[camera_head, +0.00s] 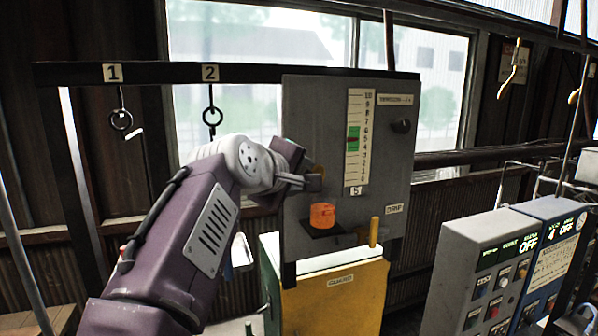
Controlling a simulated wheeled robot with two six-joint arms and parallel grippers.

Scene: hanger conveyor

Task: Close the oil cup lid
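An orange translucent cup (322,216), which looks like the oil cup, stands upright on a small dark ledge on the front of the grey panel (300,120). A small brownish piece (319,170) shows just above my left gripper; I cannot tell whether it is the lid. My purple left arm comes in from the lower left, and my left gripper (312,183) is in front of the panel, a little above and left of the cup. It appears apart from the cup. Its fingers are seen edge-on and small, so their opening is unclear. My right gripper is out of view.
A yellow lever (374,231) stands right of the cup, above a yellow box (335,300) marked GUARD. The panel has a scale (354,135) and a dark knob (401,125). Rings hang from the dark bar (160,72) at left. Control boxes (480,270) stand at right.

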